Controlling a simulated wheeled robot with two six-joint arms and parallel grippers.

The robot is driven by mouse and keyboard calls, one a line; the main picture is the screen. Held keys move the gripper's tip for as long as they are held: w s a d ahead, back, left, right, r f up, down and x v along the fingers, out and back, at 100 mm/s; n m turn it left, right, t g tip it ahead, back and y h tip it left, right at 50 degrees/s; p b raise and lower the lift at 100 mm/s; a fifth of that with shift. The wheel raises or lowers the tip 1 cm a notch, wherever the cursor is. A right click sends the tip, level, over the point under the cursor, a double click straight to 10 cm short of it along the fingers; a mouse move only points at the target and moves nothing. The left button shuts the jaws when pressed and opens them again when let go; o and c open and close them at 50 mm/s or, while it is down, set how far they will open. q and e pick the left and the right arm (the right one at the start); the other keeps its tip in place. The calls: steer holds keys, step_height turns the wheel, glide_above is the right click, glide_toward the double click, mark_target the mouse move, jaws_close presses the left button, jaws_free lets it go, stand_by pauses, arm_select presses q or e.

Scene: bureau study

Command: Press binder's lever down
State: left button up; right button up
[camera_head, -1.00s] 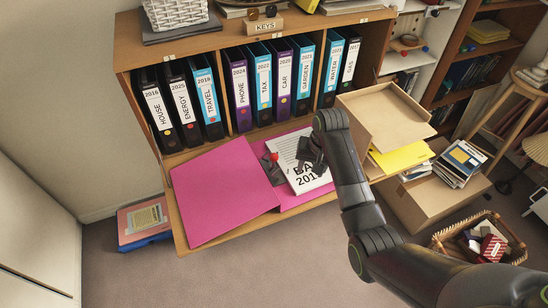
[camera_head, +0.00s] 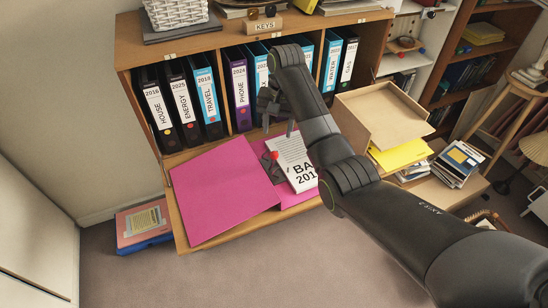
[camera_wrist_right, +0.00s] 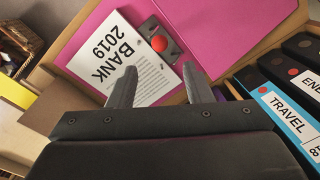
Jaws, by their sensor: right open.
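An open pink binder (camera_head: 225,190) lies on the bureau's fold-down desk. A white sheet stack titled BANK 2019 (camera_head: 293,160) lies on its right side. The binder's lever has a red knob (camera_head: 274,155) on a dark metal plate beside the sheets. In the right wrist view the red knob (camera_wrist_right: 159,43) sits beyond the fingertips, next to the sheets. My right gripper (camera_head: 278,128) is open and empty, above and just behind the lever in the head view. Its two fingers (camera_wrist_right: 158,82) show apart in the wrist view. My left gripper is in no view.
Upright labelled binders such as TRAVEL (camera_head: 208,97) stand on the shelf behind the desk. A wooden tray (camera_head: 385,112) and yellow envelopes (camera_head: 400,154) are at the right. Papers and magazines (camera_head: 460,160) lie beyond them. The KEYS block (camera_head: 262,27) is on top.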

mark_target(275, 152)
steer(key=f, duration=0.7)
steer(key=a+f, duration=0.1)
steer(key=f, duration=0.3)
steer(key=shift+w+f, duration=0.15)
steer(key=shift+f, duration=0.2)
steer(key=shift+c, duration=0.5)
jaws_close()
